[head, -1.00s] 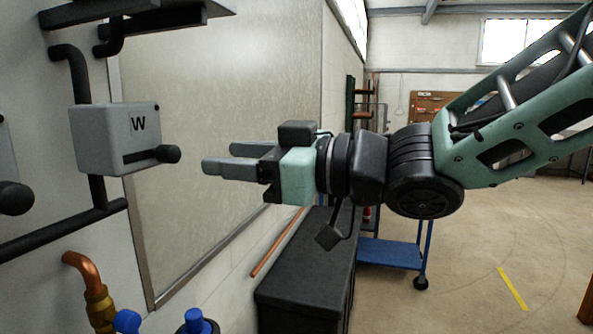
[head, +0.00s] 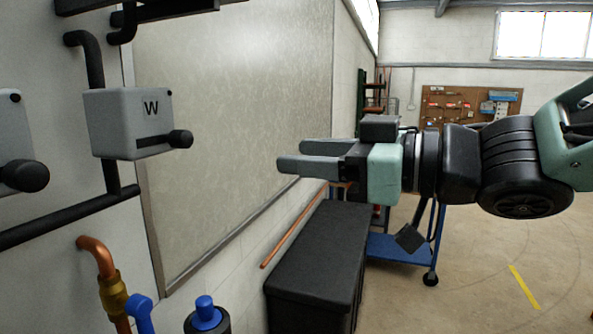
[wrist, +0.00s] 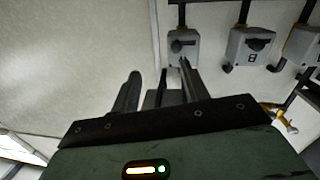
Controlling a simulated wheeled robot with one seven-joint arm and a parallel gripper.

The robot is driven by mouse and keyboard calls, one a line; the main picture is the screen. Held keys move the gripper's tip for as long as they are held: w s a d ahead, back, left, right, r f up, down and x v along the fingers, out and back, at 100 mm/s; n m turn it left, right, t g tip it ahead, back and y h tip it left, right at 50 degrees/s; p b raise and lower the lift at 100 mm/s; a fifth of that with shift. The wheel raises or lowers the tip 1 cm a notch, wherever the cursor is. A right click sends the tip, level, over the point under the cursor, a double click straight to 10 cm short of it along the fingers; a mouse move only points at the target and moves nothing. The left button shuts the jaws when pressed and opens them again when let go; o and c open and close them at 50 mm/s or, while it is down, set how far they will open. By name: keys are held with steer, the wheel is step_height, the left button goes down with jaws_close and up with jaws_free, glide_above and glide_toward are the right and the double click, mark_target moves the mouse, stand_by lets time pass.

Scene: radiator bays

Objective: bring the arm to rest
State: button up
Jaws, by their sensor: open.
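My gripper (head: 291,155) is in the middle of the head view, stretched level to the left from my arm (head: 470,165). Its two grey fingers are apart, with nothing between them. The fingertips are clear of the grey box marked W (head: 125,125), which has a black lever and stands to their left. In the wrist view the fingers (wrist: 158,80) point up towards the wall, with a gap between them. A grey box with a dark knob (wrist: 183,46) shows beyond the right finger.
A black chest (head: 318,260) stands below my gripper along the wall. A blue cart (head: 400,248) is behind it. A copper pipe with a blue valve handle (head: 140,312) and a blue-capped item (head: 205,312) are at lower left. Open floor (head: 480,290) lies at right.

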steer(key=w+d+f+m+h, duration=0.1)
steer(key=d+f+m+h, duration=0.2)
steer(key=f, duration=0.5)
steer(key=d+f+m+h, duration=0.2)
steer(key=f+h, duration=0.4)
steer(key=f, duration=0.1)
steer(key=s+d+f+g+h, duration=0.2)
steer(key=s+f+g, duration=0.2)
steer(key=s+f, duration=0.2)
steer(key=s+d+f+m+g+h+b, duration=0.1)
steer(key=s+d+f+g+h, duration=0.2)
steer(key=s+f, duration=0.3)
steer(key=s+g, duration=0.1)
steer(key=s, duration=0.3)
steer(key=shift+s+d+h, duration=0.15)
steer(key=shift+s+h, duration=0.15)
steer(key=shift+s, duration=0.05)
steer(key=shift+f, duration=0.1)
